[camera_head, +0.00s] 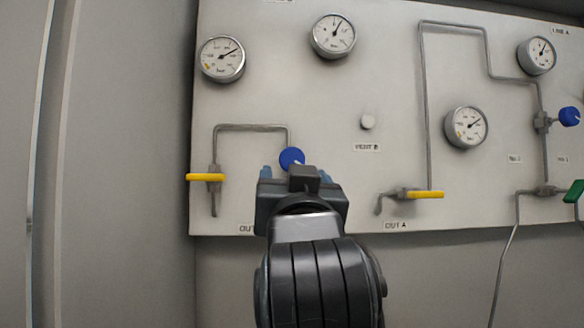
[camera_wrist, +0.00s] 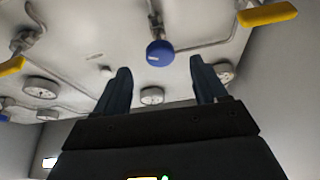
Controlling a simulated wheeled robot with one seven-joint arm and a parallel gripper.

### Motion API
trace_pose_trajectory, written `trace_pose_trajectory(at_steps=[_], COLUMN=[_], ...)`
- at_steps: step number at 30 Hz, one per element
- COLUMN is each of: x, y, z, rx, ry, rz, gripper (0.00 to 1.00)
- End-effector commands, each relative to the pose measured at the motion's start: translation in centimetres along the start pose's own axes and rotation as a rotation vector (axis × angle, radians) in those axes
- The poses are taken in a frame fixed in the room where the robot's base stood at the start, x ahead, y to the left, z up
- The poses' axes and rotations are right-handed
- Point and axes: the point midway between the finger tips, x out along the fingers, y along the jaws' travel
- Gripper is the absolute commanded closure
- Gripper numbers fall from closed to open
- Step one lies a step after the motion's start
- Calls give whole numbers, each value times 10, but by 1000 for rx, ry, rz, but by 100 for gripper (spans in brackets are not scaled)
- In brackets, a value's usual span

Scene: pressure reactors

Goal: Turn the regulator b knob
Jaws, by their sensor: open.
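A round blue knob (camera_head: 291,158), which I take to be regulator b, is on the panel at the end of a bent grey pipe. My gripper (camera_head: 295,174) is in front of the panel at the knob, and my arm hides the area below it. In the wrist view the blue knob (camera_wrist: 160,54) appears between and beyond the two open fingers (camera_wrist: 160,82), a little above the middle. The fingers are apart with nothing between them, and no contact with the knob shows. The knob's label is hidden.
A yellow valve handle (camera_head: 206,177) is left of the knob, and another (camera_head: 425,195) is to the right. Gauges (camera_head: 222,59) and pipes are on the panel (camera_head: 330,105). A second blue knob (camera_head: 569,116) and a green handle (camera_head: 574,191) are at far right. A wall is on the left.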

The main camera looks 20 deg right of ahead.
Motion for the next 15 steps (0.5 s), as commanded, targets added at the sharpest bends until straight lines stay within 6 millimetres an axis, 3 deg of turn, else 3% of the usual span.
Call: trace_pose_trajectory(at_steps=[7,15], x=[17,59], y=[1,1], z=[-9,-9], rx=[12,12], ry=[1,1], rz=[12,11], gripper=[28,28])
